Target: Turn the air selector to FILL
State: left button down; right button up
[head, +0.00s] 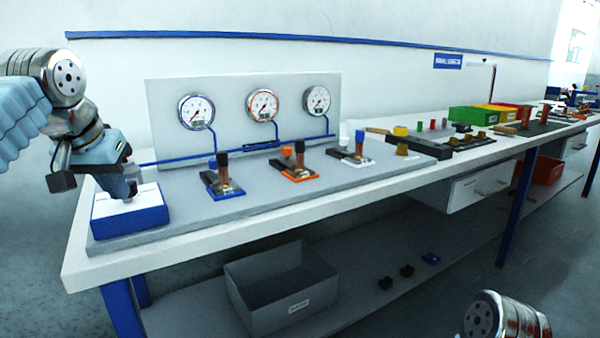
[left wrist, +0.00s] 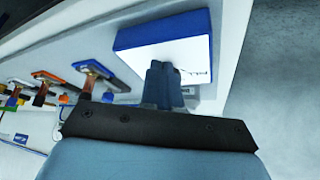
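The air selector (head: 150,217) is a blue box with a white top at the near left end of the grey board. It also shows in the left wrist view (left wrist: 195,48), with lettering that looks like "FILL" on its white face. My left gripper (head: 131,193) points down onto the middle of the white top. Its fingers (left wrist: 166,75) are close together and appear shut on the selector's small grey knob, which they mostly hide. The knob's pointing direction cannot be told. My right gripper is out of view; only part of my right arm shows at the lower right.
Three round gauges (head: 262,105) stand on a panel behind. Valves with blue (head: 222,181), orange (head: 298,164) and white (head: 357,152) bases stand to the right on the board. A grey bin (head: 283,288) is on the lower shelf. Free floor lies in front.

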pick_arm(q)
jog(key=shift+d, duration=0.2)
dwell(0.5)
jog(key=shift+s, duration=0.2)
jog(key=shift+d+r, duration=0.1)
notch_tip(320, 180, up, 6)
jog(key=shift+s+f, duration=0.1)
jog(key=shift+f, duration=0.05)
